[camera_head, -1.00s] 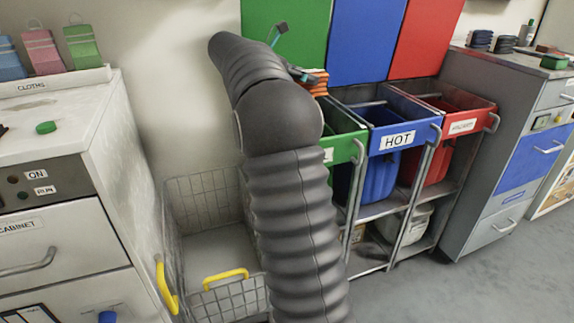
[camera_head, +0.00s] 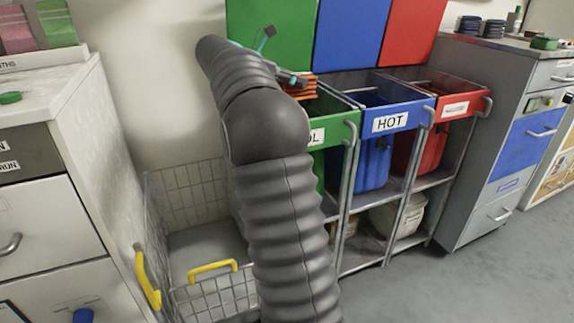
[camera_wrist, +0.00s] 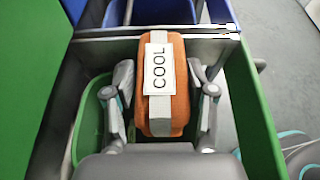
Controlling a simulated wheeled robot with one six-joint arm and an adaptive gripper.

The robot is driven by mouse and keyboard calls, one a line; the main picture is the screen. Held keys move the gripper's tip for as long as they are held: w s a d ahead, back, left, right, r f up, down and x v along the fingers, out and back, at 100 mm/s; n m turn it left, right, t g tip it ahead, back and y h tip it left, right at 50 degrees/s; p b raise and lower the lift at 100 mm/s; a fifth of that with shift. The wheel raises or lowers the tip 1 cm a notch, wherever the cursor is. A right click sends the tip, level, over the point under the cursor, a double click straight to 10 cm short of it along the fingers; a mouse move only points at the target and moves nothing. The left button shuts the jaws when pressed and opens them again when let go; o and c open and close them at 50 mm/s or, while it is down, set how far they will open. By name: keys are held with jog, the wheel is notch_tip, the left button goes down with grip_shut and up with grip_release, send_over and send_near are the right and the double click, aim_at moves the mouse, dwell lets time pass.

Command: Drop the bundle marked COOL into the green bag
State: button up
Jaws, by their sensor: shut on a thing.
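My gripper (camera_wrist: 160,78) is shut on an orange bundle (camera_wrist: 177,106) with grey bands and a white label reading COOL. In the wrist view the bundle is upright between the two fingers, over the opening of the green bag (camera_wrist: 88,118). In the head view the orange bundle (camera_head: 304,89) shows just past my arm, at the green bag's top. The green bag's front (camera_head: 345,126) carries a label ending in OL; my arm hides the rest. The bag's inside is mostly hidden.
The blue HOT bag (camera_head: 405,113) and a red bag (camera_head: 458,104) stand to the right in the same rack. Green, blue and red panels rise behind. A wire basket (camera_head: 187,185) with yellow handles stands at lower left, beside a white cabinet (camera_head: 75,125).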

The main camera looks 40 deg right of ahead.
jog(key=shift+r, duration=0.1)
jog(key=o, duration=1.4)
jog(key=shift+c, duration=0.2)
jog(key=v, duration=1.2)
jog(key=shift+r, duration=0.1)
